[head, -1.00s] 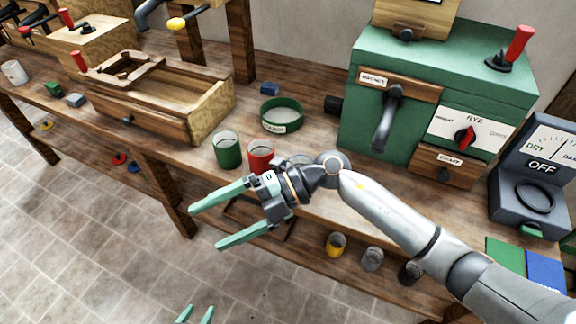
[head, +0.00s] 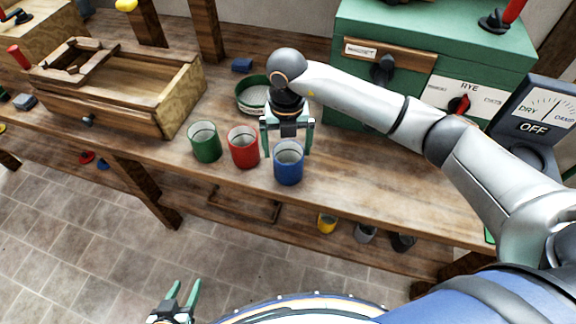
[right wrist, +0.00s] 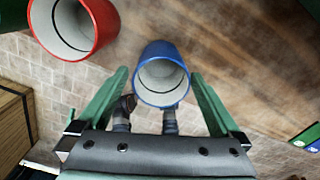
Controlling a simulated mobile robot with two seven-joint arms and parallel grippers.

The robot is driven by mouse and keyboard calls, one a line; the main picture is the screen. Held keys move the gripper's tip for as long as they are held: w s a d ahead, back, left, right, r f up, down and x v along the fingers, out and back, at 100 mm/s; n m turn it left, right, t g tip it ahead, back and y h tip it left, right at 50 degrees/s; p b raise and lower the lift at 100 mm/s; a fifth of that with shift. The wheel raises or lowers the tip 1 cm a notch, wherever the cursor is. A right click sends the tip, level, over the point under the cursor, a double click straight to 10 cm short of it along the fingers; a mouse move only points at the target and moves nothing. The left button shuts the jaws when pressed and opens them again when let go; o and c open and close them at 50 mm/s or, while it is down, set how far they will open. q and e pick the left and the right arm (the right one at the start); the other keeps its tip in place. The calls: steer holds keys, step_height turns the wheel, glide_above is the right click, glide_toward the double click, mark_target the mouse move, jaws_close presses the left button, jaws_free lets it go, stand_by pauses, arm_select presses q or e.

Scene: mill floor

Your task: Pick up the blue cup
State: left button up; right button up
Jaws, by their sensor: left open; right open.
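The blue cup (head: 288,165) stands upright near the front edge of the wooden workbench, at the right end of a row of three cups. My right gripper (head: 288,152) is open and reaches down over it, with one finger on each side. In the right wrist view the blue cup (right wrist: 162,80) is between the open green fingers, with a visible gap on both sides. Its inside is pale and looks empty. My left gripper (head: 182,300) is open and empty, low over the floor at the bottom of the head view.
A red cup (head: 243,148) stands close left of the blue cup, with a green cup (head: 205,142) beyond it. A round green-rimmed sieve (head: 252,96) is behind. The green machine (head: 425,35) stands at the back right. The bench front right of the blue cup is clear.

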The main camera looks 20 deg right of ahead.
steer(key=shift+s+f+p, duration=0.2)
steer(key=shift+f, duration=1.35)
steer(key=shift+s+f+p, duration=0.15)
steer(key=shift+f, duration=1.4)
steer(key=shift+c, duration=0.4)
steer(key=shift+r, duration=0.1)
steer(key=c, duration=1.3)
steer(key=shift+o, duration=0.2)
steer(key=shift+r, duration=0.1)
